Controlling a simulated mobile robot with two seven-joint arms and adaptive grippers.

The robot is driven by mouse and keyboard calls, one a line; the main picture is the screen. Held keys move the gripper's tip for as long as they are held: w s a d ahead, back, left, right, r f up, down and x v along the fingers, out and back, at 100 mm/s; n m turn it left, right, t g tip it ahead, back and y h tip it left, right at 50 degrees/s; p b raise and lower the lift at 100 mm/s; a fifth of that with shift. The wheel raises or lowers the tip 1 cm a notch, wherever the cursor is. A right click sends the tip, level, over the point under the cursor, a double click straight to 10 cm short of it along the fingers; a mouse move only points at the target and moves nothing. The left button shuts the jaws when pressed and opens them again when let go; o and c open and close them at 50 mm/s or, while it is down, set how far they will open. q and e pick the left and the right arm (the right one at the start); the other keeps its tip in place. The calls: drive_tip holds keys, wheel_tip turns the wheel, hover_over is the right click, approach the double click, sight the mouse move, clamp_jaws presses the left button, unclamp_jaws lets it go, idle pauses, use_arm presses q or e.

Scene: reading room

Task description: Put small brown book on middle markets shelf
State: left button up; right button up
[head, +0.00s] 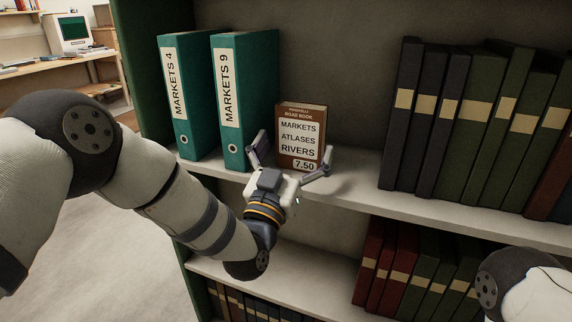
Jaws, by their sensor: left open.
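The small brown book (301,113) stands upright on the middle shelf (360,198), with its label facing me. Two teal binders, Markets 4 (186,97) and Markets 9 (243,100), stand to its left on the same shelf. My left gripper (291,158) is open in front of the book, one finger near its lower left edge and the other near its lower right edge. I cannot tell whether the fingers touch the book. My right gripper is not in view.
A row of dark books (478,125) fills the shelf's right side, with bare shelf between it and the brown book. Red and green books (405,270) stand on the lower shelf. A desk with a monitor (69,33) is at the far left.

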use_arm(q)
drive_tip(key=v, duration=1)
drive_tip(key=s+a+f+g+y, duration=0.1)
drive_tip(key=s+f+g, duration=0.2)
drive_tip(key=f, duration=0.5)
drive_tip(key=s+a+f+g, duration=0.1)
drive_tip(key=s+f+g, duration=0.15)
drive_tip(key=f, duration=0.55)
drive_tip(key=s+a+f+g+y, duration=0.1)
drive_tip(key=s+a+f+g, duration=0.15)
drive_tip(key=s+f, duration=0.25)
drive_tip(key=s+a+f+n+g+y, duration=0.1)
drive_tip(key=s+f+g, duration=0.3)
drive_tip(key=s+f, duration=0.1)
drive_tip(key=s+a+f+g+y, duration=0.1)
drive_tip(key=s+a+f+g, duration=0.15)
drive_tip(key=s+f, duration=0.25)
drive_tip(key=s+a+n+g+y, duration=0.1)
drive_tip(key=s+a+g, duration=0.2)
drive_tip(key=s, duration=0.7)
drive_tip(key=s+a+f+n+g+y, duration=0.1)
drive_tip(key=s+a+g, duration=0.2)
drive_tip(key=s, duration=0.6)
drive_tip(key=s+a+n+g+y, duration=0.1)
drive_tip(key=s+a+g, duration=0.2)
drive_tip(key=s, duration=0.7)
drive_tip(key=shift+s+a+f+g, duration=0.3)
drive_tip(key=shift+f+g, duration=0.1)
drive_tip(key=shift+g, duration=0.55)
